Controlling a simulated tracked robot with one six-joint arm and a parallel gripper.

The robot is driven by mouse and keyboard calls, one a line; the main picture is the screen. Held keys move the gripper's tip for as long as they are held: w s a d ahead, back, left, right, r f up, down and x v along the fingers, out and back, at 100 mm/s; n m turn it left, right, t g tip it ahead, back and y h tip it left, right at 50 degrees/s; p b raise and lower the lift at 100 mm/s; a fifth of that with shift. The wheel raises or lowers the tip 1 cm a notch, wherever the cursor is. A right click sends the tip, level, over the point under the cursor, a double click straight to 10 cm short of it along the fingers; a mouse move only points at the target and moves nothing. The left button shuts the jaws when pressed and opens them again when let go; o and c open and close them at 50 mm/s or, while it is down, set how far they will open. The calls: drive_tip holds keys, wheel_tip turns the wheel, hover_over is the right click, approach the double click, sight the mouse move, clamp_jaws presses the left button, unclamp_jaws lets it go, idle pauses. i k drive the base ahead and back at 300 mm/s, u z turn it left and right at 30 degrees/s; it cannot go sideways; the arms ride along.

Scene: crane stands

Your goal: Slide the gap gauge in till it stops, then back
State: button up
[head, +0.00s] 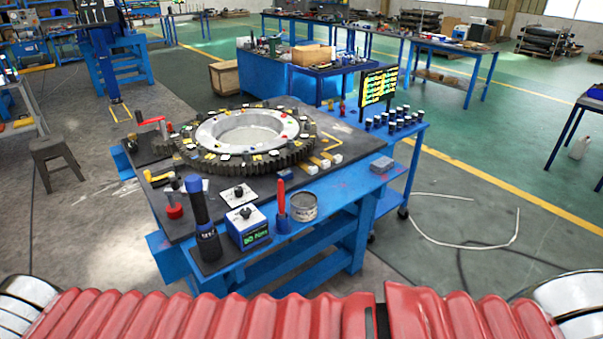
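My gripper is not in the head view. A blue workbench with a dark top (352,150) stands ahead of me. A large dark toothed ring (215,167) with a pale inner ring (205,133) lies flat on it, with small coloured tags along its rim. I cannot tell for sure which item is the gap gauge. A red-handled tool (281,194) stands upright in a small blue holder at the bench's near edge. Two yellowish strips with pale end blocks (335,158) lie beside the ring's right side.
Along the near edge stand a black cylinder (203,222), a blue box with a black knob (246,227) and a tin (303,206). A blue cart (412,130) with several dark-capped bottles and a lit display (377,86) adjoins the right side. A stool (56,158) stands left. Cables (470,240) lie on open floor right.

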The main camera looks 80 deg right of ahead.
sight(285, 175)
drive_tip(key=z, duration=0.05)
drive_tip(key=k, duration=1.15)
drive_tip(key=z, duration=1.25)
drive_tip(key=i, duration=1.45)
drive_tip(key=z, duration=0.05)
